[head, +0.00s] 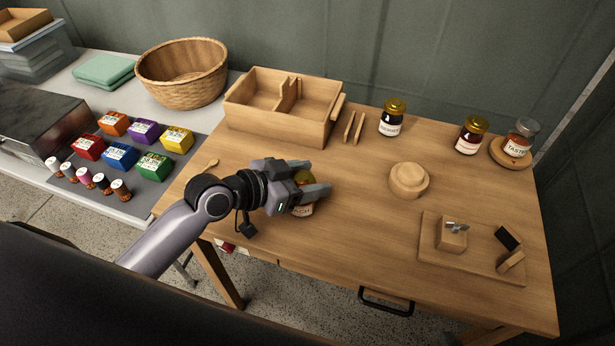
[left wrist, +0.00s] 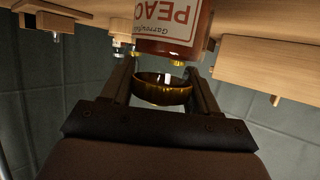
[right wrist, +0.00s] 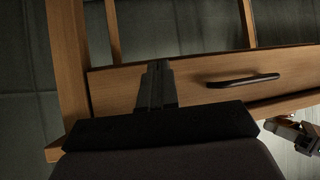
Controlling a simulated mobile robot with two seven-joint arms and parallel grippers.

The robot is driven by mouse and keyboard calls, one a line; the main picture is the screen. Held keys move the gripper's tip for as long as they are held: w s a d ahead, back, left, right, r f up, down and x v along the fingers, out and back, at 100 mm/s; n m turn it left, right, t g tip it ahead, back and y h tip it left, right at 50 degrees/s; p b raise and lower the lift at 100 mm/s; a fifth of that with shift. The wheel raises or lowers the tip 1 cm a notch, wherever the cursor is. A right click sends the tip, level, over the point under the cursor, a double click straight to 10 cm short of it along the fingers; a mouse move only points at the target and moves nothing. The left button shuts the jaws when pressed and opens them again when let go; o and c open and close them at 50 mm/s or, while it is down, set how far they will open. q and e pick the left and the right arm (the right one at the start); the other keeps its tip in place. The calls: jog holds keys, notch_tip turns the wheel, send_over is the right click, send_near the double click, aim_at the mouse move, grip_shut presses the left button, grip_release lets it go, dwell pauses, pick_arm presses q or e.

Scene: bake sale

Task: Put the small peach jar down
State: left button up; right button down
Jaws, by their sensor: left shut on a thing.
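The small peach jar (head: 302,210) has a gold lid and a white label with part of "PEACH" readable. My left gripper (head: 312,182) is shut around the jar's lid, above the left front part of the wooden table (head: 350,220). In the left wrist view the lid (left wrist: 160,94) sits between the fingers, with the jar's label (left wrist: 166,30) beyond it. The jar looks upright at or just above the tabletop; I cannot tell whether its base touches. My right gripper (right wrist: 156,82) has its fingers together, empty, facing the table's drawer front.
A divided wooden box (head: 285,108) stands behind. A round wooden piece (head: 409,180) lies to the right, then a board (head: 470,262) with small items. Dark jar (head: 391,118), red jar (head: 471,135) and tasting jar (head: 521,138) stand at the back. Table around the peach jar is clear.

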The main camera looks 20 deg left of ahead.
pick_arm(q)
jog(key=o, duration=1.3)
jog(key=shift+f, duration=0.1)
jog(key=shift+r, duration=0.25)
jog(key=shift+s+a, duration=0.25)
jog(key=shift+v, duration=5.65)
jog(key=shift+d, duration=0.1)
